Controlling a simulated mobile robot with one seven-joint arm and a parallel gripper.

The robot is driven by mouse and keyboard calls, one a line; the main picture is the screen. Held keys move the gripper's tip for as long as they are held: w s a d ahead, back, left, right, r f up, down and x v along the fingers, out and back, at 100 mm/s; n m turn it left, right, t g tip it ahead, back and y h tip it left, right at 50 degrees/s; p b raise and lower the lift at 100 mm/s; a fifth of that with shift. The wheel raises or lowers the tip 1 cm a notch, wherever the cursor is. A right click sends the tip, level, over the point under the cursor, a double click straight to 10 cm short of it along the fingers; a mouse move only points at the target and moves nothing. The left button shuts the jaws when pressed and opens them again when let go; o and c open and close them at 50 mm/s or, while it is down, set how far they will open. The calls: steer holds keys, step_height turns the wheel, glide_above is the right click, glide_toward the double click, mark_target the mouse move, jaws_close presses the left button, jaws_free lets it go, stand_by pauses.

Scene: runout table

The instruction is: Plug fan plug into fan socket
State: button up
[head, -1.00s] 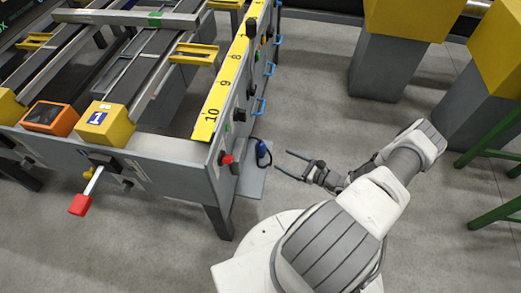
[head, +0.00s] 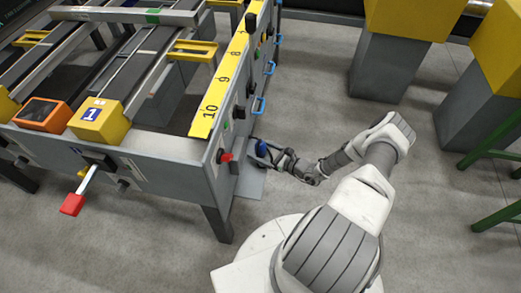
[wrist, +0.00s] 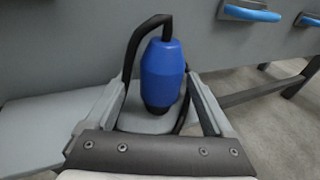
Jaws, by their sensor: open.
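The fan plug (head: 262,148) is a blue, barrel-shaped body with a black cable, on a grey ledge at the side of the table. In the wrist view the blue plug (wrist: 162,72) is upright and fills the middle, its cable looping over from the top. My gripper (head: 272,156) is at the plug in the head view. In the wrist view its open fingers stand one on each side of the plug, with small gaps showing. The fan socket cannot be made out for certain in either view.
The grey runout table (head: 170,147) carries a yellow number strip (head: 212,108), a red knob (head: 226,157) and blue handles (head: 258,105) on its side. Yellow-topped grey pedestals (head: 385,70) and a green frame (head: 490,150) stand at right. Floor between is clear.

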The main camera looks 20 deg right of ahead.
jaws_close()
stand_by(0.3)
steer(key=shift+r, duration=0.1)
